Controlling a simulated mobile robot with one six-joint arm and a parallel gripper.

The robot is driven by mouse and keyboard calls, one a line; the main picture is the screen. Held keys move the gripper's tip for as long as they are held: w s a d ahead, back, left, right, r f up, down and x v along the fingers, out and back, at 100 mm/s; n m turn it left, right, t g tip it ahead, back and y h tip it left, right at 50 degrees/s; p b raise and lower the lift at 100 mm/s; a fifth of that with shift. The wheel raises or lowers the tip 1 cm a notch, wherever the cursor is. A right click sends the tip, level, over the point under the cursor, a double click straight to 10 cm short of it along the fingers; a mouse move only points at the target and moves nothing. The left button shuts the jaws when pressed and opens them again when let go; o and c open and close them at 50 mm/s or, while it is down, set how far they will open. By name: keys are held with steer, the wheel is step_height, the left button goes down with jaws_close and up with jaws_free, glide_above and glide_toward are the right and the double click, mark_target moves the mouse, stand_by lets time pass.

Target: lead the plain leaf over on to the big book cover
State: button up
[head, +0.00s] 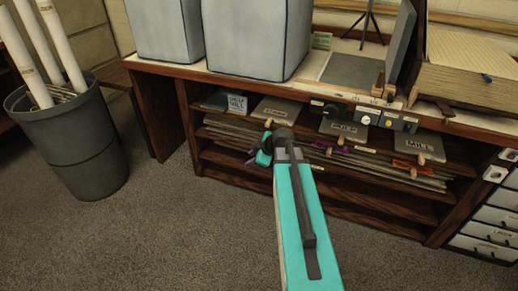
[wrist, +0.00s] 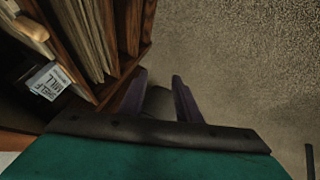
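My gripper (head: 251,160) is small and partly hidden behind my wrist in the head view, in front of the shelves. In the wrist view its two purple fingers (wrist: 159,98) stand apart. A dark patch shows between them, but I see no object gripped.
A wooden shelf unit (head: 330,190) holds labelled boards and stacked sheets. On its top are grey-blue boxes (head: 250,38) and a grey upright panel (head: 403,45). A dark bin (head: 75,140) with white rolls stands left. Carpet (head: 180,230) is clear in front.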

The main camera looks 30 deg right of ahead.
steer(key=s+a+f+g+y, duration=0.1)
steer(key=s+a+f+g, duration=0.1)
steer(key=s+a+f, duration=0.4)
steer(key=s+a+f+g, duration=0.2)
steer(key=a+f, duration=0.6)
steer(key=f, duration=0.1)
steer(key=s+a+f+g+y, duration=0.15)
steer(key=s+a+f, duration=0.25)
steer(key=a+f, duration=0.4)
steer(key=s+a+f+m+g+h, duration=0.1)
steer(key=s+a+f+g, duration=0.3)
steer(key=s+f, duration=0.5)
steer(key=s+f+m+g+h, duration=0.3)
steer(key=s+m, duration=0.5)
steer(key=s, duration=0.9)
steer(key=shift+f, duration=0.2)
steer(key=shift+m, duration=0.3)
stand_by(0.8)
